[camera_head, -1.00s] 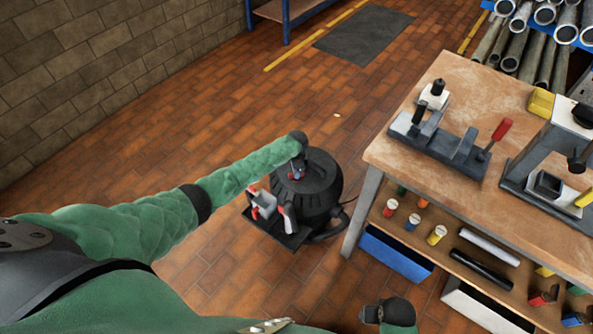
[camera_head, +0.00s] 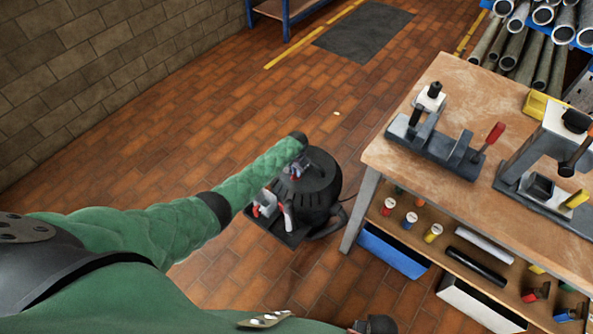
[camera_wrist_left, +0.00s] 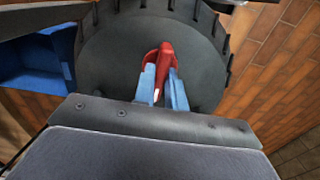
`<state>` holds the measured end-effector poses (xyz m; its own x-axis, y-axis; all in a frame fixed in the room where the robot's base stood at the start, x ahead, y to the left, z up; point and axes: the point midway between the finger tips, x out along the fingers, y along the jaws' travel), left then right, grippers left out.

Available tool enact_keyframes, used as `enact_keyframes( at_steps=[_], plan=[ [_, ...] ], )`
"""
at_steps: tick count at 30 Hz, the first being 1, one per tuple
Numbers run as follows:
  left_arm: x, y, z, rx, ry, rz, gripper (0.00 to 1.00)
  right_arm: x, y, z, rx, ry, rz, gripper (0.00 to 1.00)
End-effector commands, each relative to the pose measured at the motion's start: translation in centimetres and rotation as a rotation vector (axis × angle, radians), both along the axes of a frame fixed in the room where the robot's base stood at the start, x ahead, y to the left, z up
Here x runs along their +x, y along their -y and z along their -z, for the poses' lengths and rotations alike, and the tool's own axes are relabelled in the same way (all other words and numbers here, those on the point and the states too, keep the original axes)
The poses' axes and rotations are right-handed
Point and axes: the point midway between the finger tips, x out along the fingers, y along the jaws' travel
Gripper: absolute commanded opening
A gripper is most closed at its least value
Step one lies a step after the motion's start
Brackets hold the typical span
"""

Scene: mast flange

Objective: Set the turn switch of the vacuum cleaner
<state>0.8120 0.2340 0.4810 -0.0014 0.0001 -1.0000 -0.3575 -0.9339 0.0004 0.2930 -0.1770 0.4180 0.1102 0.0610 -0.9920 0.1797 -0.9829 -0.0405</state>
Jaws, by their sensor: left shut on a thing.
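The vacuum cleaner (camera_head: 318,187) is a dark, round drum standing on the brick floor, left of the workbench. Its dark top also fills the middle of the left wrist view (camera_wrist_left: 110,60). The turn switch (camera_wrist_left: 166,49) is a red piece on that top. My left gripper (camera_wrist_left: 163,82) has its blue fingers on either side of the red switch, shut on it. In the head view my left gripper (camera_head: 299,168) is at the top of the vacuum cleaner, partly hidden by my arm. My right gripper cannot be made out.
A wooden workbench (camera_head: 470,120) with clamps and fixtures stands close to the right of the vacuum cleaner. A blue bin (camera_head: 394,252) is under it. A tray with small red and white items (camera_head: 265,205) sits at the cleaner's front left. Open floor lies behind.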

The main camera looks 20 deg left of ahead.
Motion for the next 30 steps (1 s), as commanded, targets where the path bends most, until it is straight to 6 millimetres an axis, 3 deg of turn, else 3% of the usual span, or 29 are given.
enact_keyframes(
  at_steps=[17,18,21,30],
  plan=[
    [0.22,0.1,-0.19,-0.002,0.005,-0.033,0.0,-0.11,0.06,0.37,-0.001,0.001,-0.001,0.57],
    [0.22,0.12,-0.19,-0.002,0.005,-0.033,0.17,-0.12,0.06,0.37,-0.001,0.001,-0.001,0.57],
    [0.19,0.09,-0.17,-0.001,0.004,-0.033,0.35,-0.11,0.06,0.37,-0.001,0.001,-0.001,0.57],
    [0.11,0.03,-0.16,-0.001,0.002,-0.032,0.35,-0.09,0.06,0.39,-0.001,0.001,-0.001,0.57]
  ],
)
